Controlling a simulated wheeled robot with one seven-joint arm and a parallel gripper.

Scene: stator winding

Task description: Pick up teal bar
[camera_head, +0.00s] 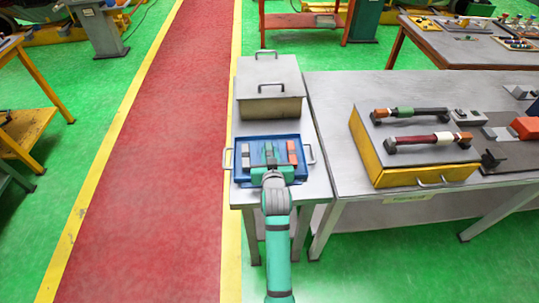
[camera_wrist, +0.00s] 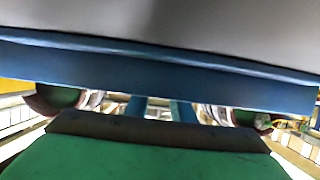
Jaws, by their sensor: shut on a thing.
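The teal bar (camera_head: 269,152) is in the middle of the blue tray (camera_head: 240,181), partly hidden by my gripper. My gripper (camera_head: 270,165) is over the tray and shut on the teal bar. Whether the bar is clear of the tray floor cannot be told. In the wrist view, a blue band (camera_wrist: 160,75) crosses the frame below a grey surface, and a green surface with a dark edge fills the bottom.
A grey bar (camera_head: 245,155) is left of the teal bar and a red bar (camera_head: 292,151) is right of it. A lidded metal box (camera_head: 270,105) stands behind the tray. A yellow-sided case (camera_head: 418,177) with handled rods is on the table at right. A red walkway lies left.

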